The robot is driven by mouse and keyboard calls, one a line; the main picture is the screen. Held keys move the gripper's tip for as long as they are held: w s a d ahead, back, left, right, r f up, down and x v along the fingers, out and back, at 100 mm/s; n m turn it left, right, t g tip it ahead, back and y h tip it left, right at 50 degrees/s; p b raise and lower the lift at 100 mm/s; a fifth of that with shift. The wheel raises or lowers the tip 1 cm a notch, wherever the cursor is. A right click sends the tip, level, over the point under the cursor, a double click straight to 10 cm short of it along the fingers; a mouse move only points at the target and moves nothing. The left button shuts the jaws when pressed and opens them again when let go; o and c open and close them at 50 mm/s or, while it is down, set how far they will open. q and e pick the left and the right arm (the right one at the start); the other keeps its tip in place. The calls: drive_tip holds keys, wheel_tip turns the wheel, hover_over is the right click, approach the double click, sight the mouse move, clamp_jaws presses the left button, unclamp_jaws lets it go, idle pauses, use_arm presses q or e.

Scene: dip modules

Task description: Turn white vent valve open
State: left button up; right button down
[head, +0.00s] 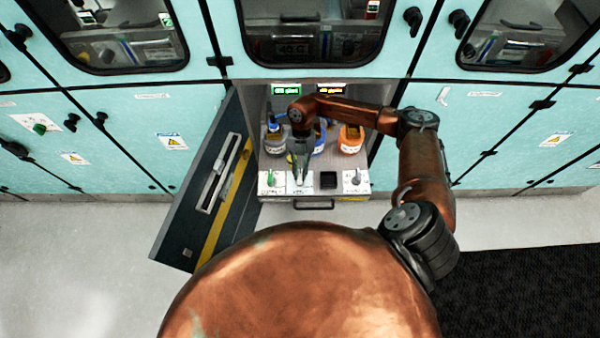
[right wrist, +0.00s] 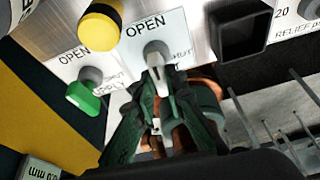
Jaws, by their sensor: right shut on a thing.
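The white vent valve (right wrist: 156,52) sits on a pale label plate marked OPEN above it, with a partly covered SHUT mark to its right. Its white lever points down in the right wrist view, between the dark green fingers of my right gripper (right wrist: 158,88). The right gripper is shut on this lever. In the head view, my right gripper (head: 300,176) reaches down to the front panel and mostly hides the white valve. A green valve (right wrist: 84,97) with its own OPEN label is to the left. My left gripper is not in view.
A black square socket (head: 328,180) and a relief knob (head: 356,178) are to the right on the panel. Bottles, one orange-based (head: 350,139), stand behind in the open cabinet. The dark cabinet door (head: 205,185) hangs open at the left.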

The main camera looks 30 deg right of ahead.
drive_tip(key=shift+w+n+h, duration=0.1)
drive_tip(key=shift+n+h, duration=0.2)
drive_tip(key=shift+n, duration=0.2)
drive_tip(key=c, duration=2)
unclamp_jaws()
drive_tip(key=shift+o, duration=0.2)
